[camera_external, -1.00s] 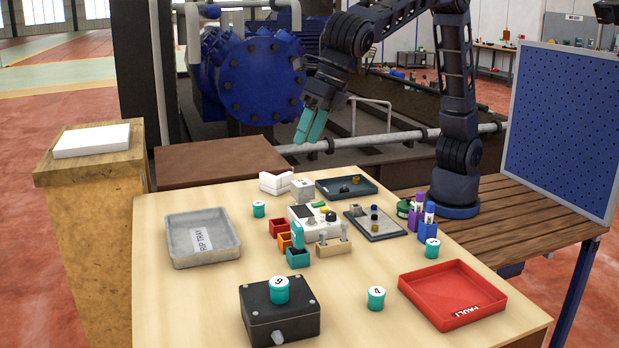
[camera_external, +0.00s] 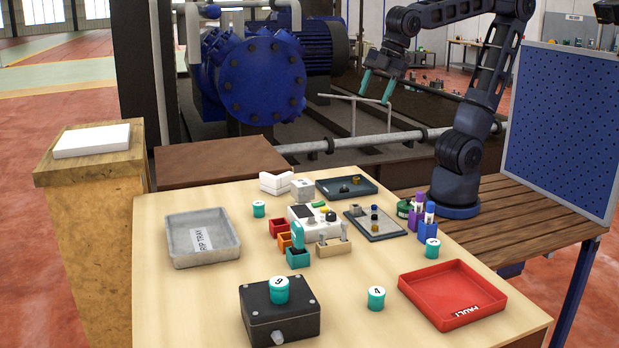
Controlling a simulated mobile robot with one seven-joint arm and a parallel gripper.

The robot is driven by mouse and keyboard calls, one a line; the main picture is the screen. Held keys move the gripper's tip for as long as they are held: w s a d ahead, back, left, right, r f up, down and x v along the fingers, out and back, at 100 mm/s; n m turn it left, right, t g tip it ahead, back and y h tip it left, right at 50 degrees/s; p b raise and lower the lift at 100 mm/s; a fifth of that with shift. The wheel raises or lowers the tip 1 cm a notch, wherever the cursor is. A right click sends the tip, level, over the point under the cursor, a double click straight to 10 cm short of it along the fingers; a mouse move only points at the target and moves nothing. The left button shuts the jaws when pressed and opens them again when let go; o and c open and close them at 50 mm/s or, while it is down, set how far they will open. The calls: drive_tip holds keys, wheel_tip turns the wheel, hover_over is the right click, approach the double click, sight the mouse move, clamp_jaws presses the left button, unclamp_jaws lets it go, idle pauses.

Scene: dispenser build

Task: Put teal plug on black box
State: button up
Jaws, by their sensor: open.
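A teal plug marked 9 (camera_external: 279,290) stands upright on top of the black box (camera_external: 262,318) at the front of the table. Another teal plug marked 4 (camera_external: 376,298) stands on the table to the right of the box. A third teal plug (camera_external: 432,248) stands near the table's right edge, and a small teal plug (camera_external: 259,209) stands right of the grey tray. My gripper (camera_external: 375,88) is open and empty, raised high behind the table, far from the plugs and the box. Its two teal fingers are apart.
A grey tray (camera_external: 172,259) lies at the left and a red tray (camera_external: 490,296) at the front right. Small coloured bins (camera_external: 297,260), a white device (camera_external: 318,232) and a dark tray (camera_external: 347,194) fill the table's middle and back. The front left is clear.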

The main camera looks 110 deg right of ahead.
drive_tip(key=s+d+f+m, duration=0.2)
drive_tip(key=s+f+m, duration=0.1)
drive_tip(key=s, duration=0.3)
drive_tip(key=s+d+f+m, duration=0.2)
drive_tip(key=s+f+m, duration=0.1)
drive_tip(key=s, duration=0.3)
drive_tip(key=shift+m, duration=0.8)
